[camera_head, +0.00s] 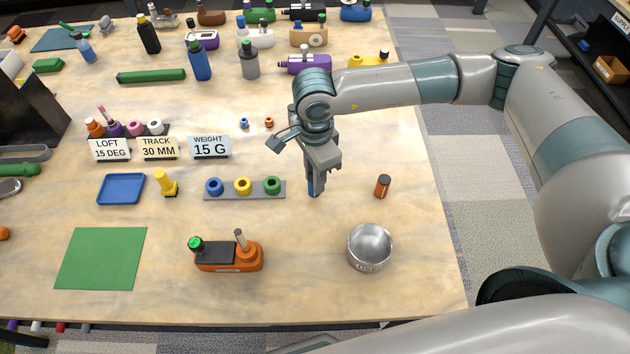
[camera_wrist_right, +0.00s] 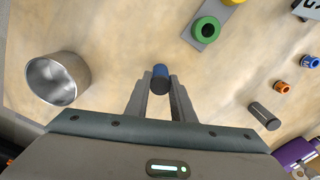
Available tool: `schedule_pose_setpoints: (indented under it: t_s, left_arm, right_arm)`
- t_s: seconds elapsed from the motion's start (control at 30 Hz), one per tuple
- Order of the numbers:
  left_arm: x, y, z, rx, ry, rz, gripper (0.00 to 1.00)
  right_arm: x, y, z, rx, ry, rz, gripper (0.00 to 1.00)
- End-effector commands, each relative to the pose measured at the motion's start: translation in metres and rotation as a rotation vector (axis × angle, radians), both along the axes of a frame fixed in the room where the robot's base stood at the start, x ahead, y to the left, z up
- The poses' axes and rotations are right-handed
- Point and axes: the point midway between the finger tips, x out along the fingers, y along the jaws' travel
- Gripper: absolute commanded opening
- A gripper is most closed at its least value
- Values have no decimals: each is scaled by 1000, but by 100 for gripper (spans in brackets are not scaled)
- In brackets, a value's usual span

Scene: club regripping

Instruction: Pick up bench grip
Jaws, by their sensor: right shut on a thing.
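My right gripper (camera_head: 313,190) points down over the middle of the table, right of the grey rail. It is shut on a short blue cylinder with a dark end, which looks like the bench grip (camera_head: 314,186). In the right wrist view the bench grip (camera_wrist_right: 161,72) shows upright between the two fingertips (camera_wrist_right: 161,92). In the head view the fingers hide part of it, and I cannot tell whether it touches the table. My left gripper is not in view.
A grey rail (camera_head: 233,197) with blue, yellow and green rings lies left of the gripper. A metal bowl (camera_head: 370,246) and an orange cylinder (camera_head: 382,186) stand to the right. An orange stand (camera_head: 229,257), green mat (camera_head: 101,259) and blue tray (camera_head: 121,189) are nearby.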

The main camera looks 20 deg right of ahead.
Motion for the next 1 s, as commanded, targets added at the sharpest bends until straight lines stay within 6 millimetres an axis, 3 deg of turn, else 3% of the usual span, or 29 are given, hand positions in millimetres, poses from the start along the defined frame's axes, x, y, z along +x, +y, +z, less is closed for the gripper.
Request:
schedule_pose_setpoints:
  t_s: [0.17, 0.53, 0.7, 1.0]
  left_arm:
    - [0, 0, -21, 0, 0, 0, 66]
    - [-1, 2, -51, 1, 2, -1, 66]
    - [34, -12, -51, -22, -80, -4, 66]
    - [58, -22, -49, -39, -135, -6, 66]
  right_arm:
    - [1, 0, 23, 1, -6, 1, 2]
    - [-47, -58, 65, 0, -4, -1, 2]
    - [-64, -77, 82, -1, -2, -1, 2]
    - [-75, -89, 94, 0, 0, 1, 2]
